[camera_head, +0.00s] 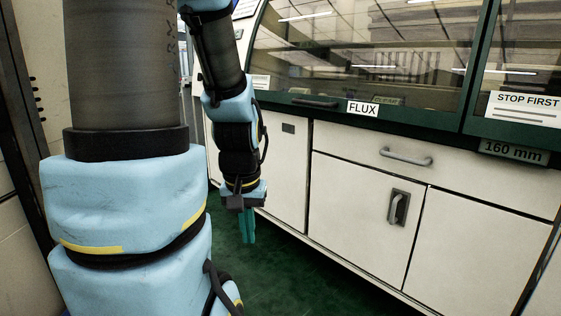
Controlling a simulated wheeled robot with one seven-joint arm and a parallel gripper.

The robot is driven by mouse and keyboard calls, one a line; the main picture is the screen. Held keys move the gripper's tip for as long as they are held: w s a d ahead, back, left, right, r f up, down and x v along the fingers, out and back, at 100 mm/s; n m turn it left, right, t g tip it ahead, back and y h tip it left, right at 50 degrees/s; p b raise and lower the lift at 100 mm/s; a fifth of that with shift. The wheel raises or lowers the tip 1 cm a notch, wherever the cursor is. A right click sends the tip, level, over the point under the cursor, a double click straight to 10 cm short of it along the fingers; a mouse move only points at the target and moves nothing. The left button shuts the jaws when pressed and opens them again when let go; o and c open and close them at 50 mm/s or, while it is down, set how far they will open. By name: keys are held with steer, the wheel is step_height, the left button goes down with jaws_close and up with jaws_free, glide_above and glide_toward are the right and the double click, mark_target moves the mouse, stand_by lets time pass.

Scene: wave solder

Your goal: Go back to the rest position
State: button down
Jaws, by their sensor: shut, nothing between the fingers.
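My gripper (248,227) hangs at the end of my blue and black arm, a little left of the picture's middle. Its teal fingers point down and are shut with nothing between them. It is above the green floor, in front of the white cabinet (340,180), and looks clear of the cabinet face. A large near link of my arm covers the left of the picture.
The cabinet has a drawer handle (405,157) and a door latch (398,207). Above it are a dark green frame, glass windows (360,50), a FLUX label (362,109) and a STOP FIRST sign (526,107). Green floor (290,275) is open below my gripper.

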step_height(320, 180, up, 21)
steer(key=p, duration=1.9)
steer(key=shift+d+f, duration=0.15)
